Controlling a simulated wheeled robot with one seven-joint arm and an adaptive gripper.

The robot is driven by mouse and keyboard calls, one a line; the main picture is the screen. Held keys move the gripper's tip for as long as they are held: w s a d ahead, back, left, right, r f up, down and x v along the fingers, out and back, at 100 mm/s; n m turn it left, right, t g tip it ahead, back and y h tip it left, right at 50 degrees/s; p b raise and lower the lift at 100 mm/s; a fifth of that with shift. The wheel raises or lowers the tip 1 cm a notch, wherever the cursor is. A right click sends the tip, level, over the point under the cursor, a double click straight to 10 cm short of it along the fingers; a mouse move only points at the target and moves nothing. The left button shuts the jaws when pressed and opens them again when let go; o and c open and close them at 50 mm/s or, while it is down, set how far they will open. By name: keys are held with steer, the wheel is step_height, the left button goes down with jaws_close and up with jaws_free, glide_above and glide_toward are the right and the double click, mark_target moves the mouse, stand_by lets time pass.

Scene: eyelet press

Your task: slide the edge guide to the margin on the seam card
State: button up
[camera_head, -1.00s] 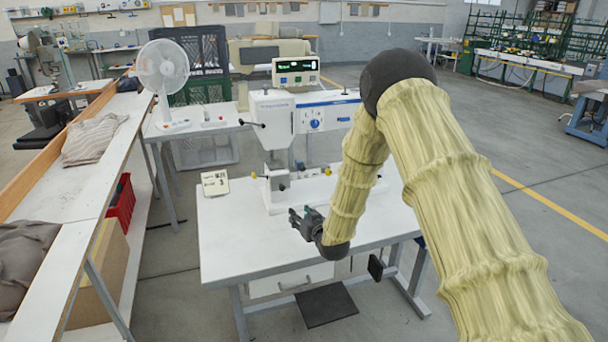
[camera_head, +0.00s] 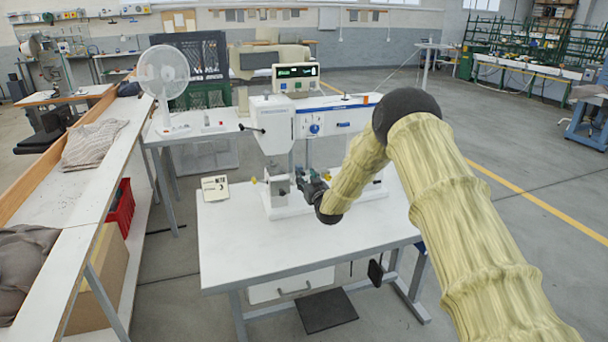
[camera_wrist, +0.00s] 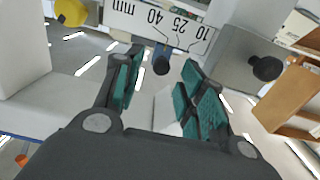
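The machine (camera_head: 330,120) stands on a white table. My gripper (camera_head: 304,181) is beside the grey block at its front. In the wrist view my gripper (camera_wrist: 158,80) is open, with its teal pads spread apart. A dark round knob (camera_wrist: 162,64), perhaps part of the edge guide, shows between the fingertips; contact is not visible. Behind it is a white scale (camera_wrist: 180,22) marked 10, 25 and 40 mm. A grey block (camera_wrist: 232,62) with another dark knob is to the right. The seam card (camera_head: 215,188) stands at the table's left; its print is too small to read surely.
A yellow knob (camera_wrist: 70,12) is at the wrist view's upper left. The table's front (camera_head: 290,250) is clear. A bench (camera_head: 75,190) with cloths runs along the left, and a white fan (camera_head: 164,75) stands behind.

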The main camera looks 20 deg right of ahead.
steer(key=shift+w+a, duration=0.1)
steer(key=shift+w, duration=1.25)
steer(key=shift+c, duration=0.5)
jaws_close()
